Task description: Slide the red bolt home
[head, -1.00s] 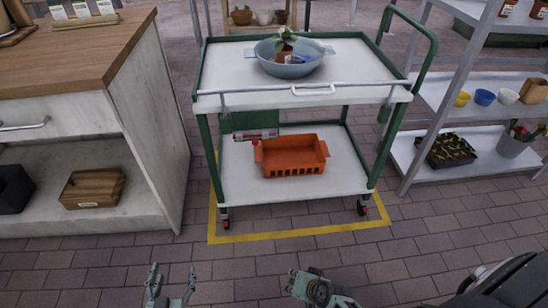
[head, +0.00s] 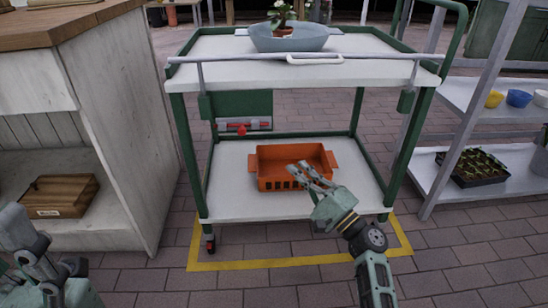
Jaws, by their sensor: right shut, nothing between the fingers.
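The red bolt (head: 243,127) sits level in a metal holder on the green plate (head: 241,107) under the cart's top shelf. A red knob hangs at its middle. How far the bolt reaches into its catch is too small to tell. My right gripper (head: 299,170) is shut and empty, in front of the orange basket, below and to the right of the bolt, and apart from it. Parts of my left arm show at the bottom left corner; its finger state cannot be made out.
The cart (head: 365,72) has green posts and two white shelves. An orange basket (head: 274,169) stands on the lower shelf, a blue bowl (head: 289,41) with a plant on top. A wooden counter is at left, a grey rack at right. Yellow tape marks the brick floor.

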